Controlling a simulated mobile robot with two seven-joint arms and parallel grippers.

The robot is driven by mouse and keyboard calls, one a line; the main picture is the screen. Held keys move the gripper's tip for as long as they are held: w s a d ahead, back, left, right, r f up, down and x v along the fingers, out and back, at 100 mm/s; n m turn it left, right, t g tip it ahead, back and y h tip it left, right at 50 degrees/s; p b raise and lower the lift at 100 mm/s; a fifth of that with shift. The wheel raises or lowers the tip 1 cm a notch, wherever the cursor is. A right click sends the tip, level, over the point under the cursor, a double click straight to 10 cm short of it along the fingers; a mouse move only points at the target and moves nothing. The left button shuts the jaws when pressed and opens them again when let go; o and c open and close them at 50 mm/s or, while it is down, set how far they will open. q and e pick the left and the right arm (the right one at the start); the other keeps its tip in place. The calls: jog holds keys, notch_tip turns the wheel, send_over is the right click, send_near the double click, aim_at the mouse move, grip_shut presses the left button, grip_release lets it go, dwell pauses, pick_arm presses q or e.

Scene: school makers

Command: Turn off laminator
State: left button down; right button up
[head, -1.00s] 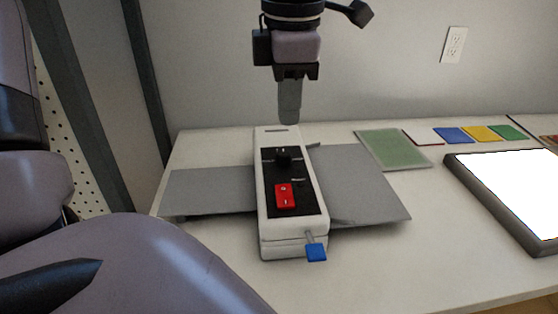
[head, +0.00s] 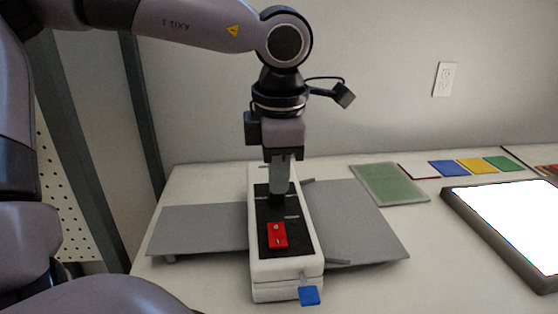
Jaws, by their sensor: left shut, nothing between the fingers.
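The laminator (head: 286,267) stands on the table, a long white body with a black control panel on top. A red rocker switch (head: 277,236) is on the panel's near part. Grey trays stick out on its left (head: 200,228) and right (head: 352,225). A blue tab (head: 309,296) hangs at the near end. My left gripper (head: 280,194) points down, shut and empty, over the panel's far part, beyond the red switch. Its fingertips hide the dark knob there; I cannot tell whether they touch it. My right gripper is not in view.
The white table (head: 398,285) is clear in front of the laminator. To the right lie a green sheet (head: 389,184), blue, yellow and green cards (head: 476,166), and a bright dark-framed panel (head: 515,221). A wall with an outlet (head: 444,79) stands behind.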

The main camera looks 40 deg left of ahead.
aim_at(278, 227)
pick_arm(q)
jog(key=f, duration=0.8)
jog(key=shift+w+a+f+b, duration=0.25)
jog(key=shift+w+a+b, duration=0.05)
jog(key=shift+a, duration=0.1)
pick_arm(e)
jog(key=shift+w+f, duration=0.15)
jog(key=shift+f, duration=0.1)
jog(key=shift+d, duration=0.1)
